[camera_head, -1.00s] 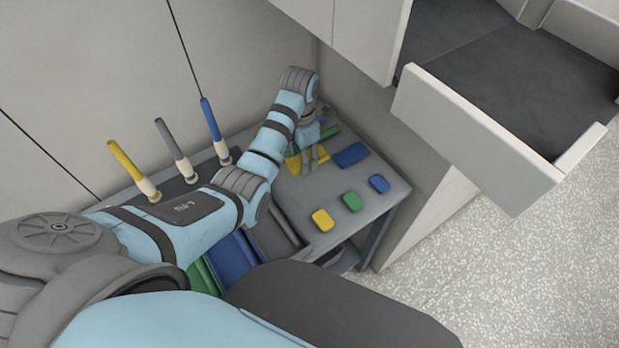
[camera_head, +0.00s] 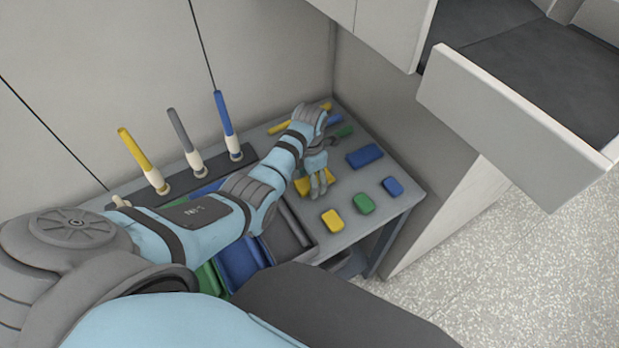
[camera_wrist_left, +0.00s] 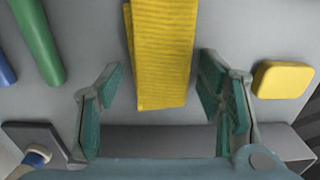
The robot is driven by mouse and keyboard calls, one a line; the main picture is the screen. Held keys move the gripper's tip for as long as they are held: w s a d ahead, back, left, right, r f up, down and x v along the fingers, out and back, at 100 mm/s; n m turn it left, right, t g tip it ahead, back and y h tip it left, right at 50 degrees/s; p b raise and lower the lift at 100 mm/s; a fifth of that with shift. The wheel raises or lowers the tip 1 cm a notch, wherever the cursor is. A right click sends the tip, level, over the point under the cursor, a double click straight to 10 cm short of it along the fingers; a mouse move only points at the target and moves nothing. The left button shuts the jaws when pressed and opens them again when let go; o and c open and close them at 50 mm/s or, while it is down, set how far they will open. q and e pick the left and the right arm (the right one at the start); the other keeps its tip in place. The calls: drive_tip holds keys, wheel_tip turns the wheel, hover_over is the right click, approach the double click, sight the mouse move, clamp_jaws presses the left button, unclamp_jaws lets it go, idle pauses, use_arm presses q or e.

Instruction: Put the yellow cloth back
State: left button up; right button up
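The yellow cloth (camera_head: 303,186) lies on the grey table top, partly hidden by my left gripper in the head view. In the left wrist view the cloth (camera_wrist_left: 162,50) is a ribbed, folded strip whose near end lies between the lines of the two fingers. My left gripper (camera_head: 318,192) is over the cloth, pointing down. In the left wrist view its fingers (camera_wrist_left: 160,100) are spread wide, with a gap on each side of the cloth, and hold nothing. My right gripper is out of view.
A yellow sponge (camera_head: 332,221), a green sponge (camera_head: 364,203) and a blue sponge (camera_head: 393,187) line the table's front right. A folded blue cloth (camera_head: 364,156) lies behind them. Upright brushes, including a yellow one (camera_head: 139,155), stand at left. An open drawer (camera_head: 510,130) juts out at right.

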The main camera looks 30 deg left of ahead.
use_arm(q)
wheel_tip(320, 180, up, 12)
drive_tip(key=p, duration=0.3)
drive_tip(key=shift+r, duration=0.2)
drive_tip(key=shift+f, duration=0.1)
idle(0.4)
